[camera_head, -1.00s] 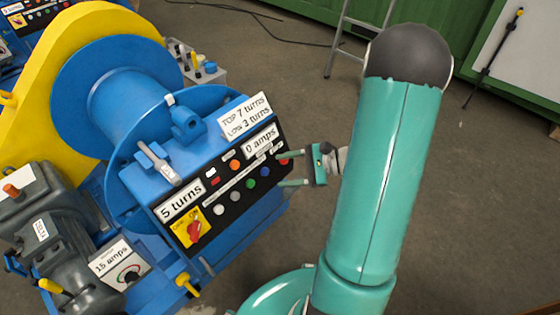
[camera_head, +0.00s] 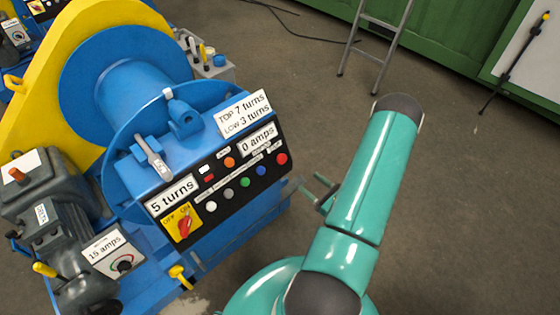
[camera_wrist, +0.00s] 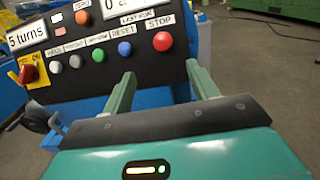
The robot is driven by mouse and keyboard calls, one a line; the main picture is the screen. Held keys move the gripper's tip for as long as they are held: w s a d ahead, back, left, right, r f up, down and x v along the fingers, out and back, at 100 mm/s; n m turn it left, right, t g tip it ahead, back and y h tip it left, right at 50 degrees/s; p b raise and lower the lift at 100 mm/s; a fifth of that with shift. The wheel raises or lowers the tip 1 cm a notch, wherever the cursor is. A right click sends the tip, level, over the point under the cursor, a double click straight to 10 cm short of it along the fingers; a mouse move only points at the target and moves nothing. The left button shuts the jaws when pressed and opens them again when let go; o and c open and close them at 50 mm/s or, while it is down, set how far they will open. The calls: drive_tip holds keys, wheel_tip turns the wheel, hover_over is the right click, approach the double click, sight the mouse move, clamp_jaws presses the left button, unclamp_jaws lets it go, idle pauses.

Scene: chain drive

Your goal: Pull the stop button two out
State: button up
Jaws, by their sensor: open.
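The red stop button (camera_head: 281,159) is at the right end of the button row on the black control panel. In the wrist view the stop button (camera_wrist: 162,41) sits under a label reading STOP, ahead of and between the lines of my two fingers. My gripper (camera_head: 312,186) is open and empty, to the right of and a little below the panel in the head view. In the wrist view its fingers (camera_wrist: 158,82) are spread apart and do not touch the button. I cannot tell how far the button stands out.
Next to stop are a blue button (camera_head: 262,171), a green button (camera_head: 245,182), a grey and a white one. An orange button (camera_head: 229,162) and a red rotary switch (camera_head: 184,226) are on the same panel. A ladder (camera_head: 370,45) stands behind. Floor at right is clear.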

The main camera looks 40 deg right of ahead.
sight(284, 161)
drive_tip(key=shift+h, duration=0.3)
drive_tip(key=w, duration=1.3)
drive_tip(key=shift+w+a+f, duration=0.15)
drive_tip(key=shift+w+f, duration=0.1)
drive_tip(key=shift+f, duration=0.05)
drive_tip(key=shift+c, duration=0.2)
